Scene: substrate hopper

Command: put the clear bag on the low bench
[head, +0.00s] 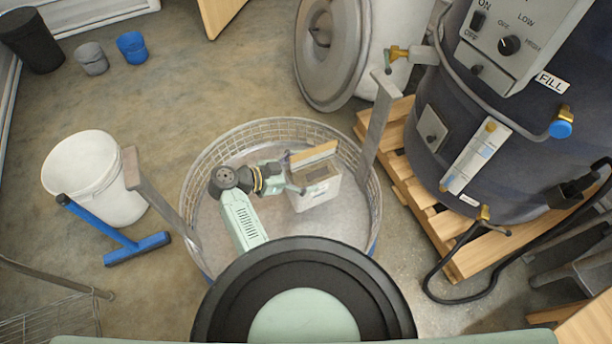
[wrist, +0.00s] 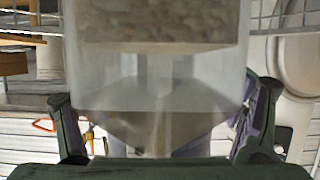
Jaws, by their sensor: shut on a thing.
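The clear bag (wrist: 158,70) fills the middle of the wrist view. It is see-through, with pale lumpy contents in its upper part in that picture and a tapering end. The fingers of my gripper (wrist: 160,125) stand on either side of it. In the head view, my gripper (head: 283,180) is shut on the pale bag (head: 317,190), which has a tan strip along one edge. The bag is over the round wire-walled basket (head: 362,165); I cannot tell how high above its floor. I cannot tell with certainty which surface is the low bench.
A dark drum machine (head: 450,120) stands on a wooden pallet (head: 405,165) at right. A white bucket (head: 95,180) and a blue squeegee (head: 135,248) are at left.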

